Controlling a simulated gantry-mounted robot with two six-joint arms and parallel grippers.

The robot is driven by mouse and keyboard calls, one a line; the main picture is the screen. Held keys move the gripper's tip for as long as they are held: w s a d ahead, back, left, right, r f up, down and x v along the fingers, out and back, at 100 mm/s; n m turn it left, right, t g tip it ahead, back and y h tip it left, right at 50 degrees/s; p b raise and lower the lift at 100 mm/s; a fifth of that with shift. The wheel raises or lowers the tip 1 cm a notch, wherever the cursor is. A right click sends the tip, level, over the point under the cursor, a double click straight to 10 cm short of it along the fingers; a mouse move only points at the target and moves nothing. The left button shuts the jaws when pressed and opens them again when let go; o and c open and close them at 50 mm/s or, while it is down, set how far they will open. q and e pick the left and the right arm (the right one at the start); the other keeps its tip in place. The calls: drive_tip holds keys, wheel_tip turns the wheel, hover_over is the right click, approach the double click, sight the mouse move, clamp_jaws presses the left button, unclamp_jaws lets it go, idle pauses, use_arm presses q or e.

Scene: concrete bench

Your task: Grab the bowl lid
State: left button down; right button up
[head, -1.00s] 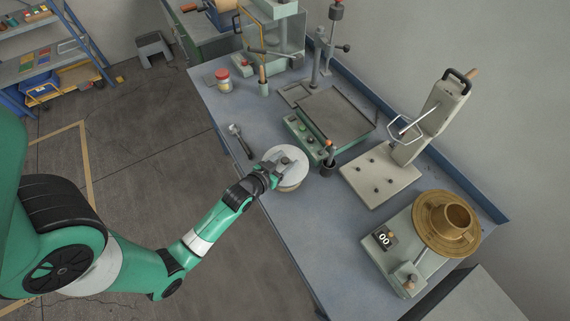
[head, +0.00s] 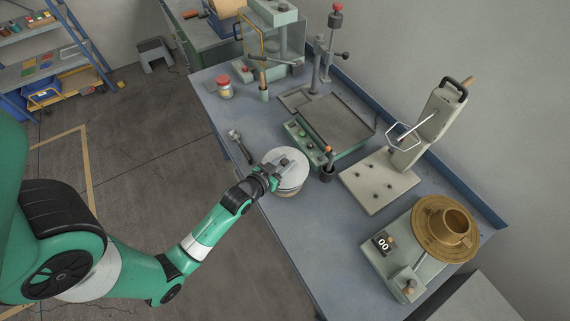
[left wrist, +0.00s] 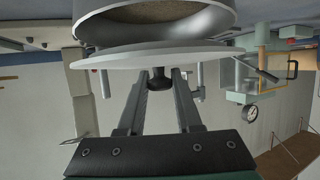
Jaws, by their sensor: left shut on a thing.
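The white round bowl lid (head: 291,164) is over the grey bowl (head: 289,192) near the bench's left edge. My left gripper (head: 279,169) reaches it from the lower left. In the left wrist view, which is upside down, my left gripper (left wrist: 168,75) has its fingers around the dark knob (left wrist: 158,79) of the lid (left wrist: 165,57). The fingers are shut on it. The bowl (left wrist: 160,30) shows just beyond the lid, with a brown surface inside its rim line. I cannot tell how wide any gap between lid and bowl is. My right gripper is not in view.
A green press with a flat plate (head: 337,122) stands behind the bowl. A beige hinged stand (head: 378,182) and a device with a brass disc and cup (head: 440,228) stand to the right.

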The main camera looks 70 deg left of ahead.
use_arm(q)
drive_tip(key=d+r, duration=0.2)
drive_tip(key=d+r+p, duration=0.1)
drive_tip(key=r, duration=0.2)
drive_tip(key=d+r+p, duration=0.1)
drive_tip(key=d+r, duration=0.1)
drive_tip(key=shift+s+d+r, duration=0.35)
drive_tip(key=s+d+r+p, duration=0.1)
drive_tip(key=d+r+p, duration=0.2)
drive_tip(key=d, duration=0.5)
drive_tip(key=shift+s+p, duration=0.2)
drive_tip(key=shift+p, duration=0.6)
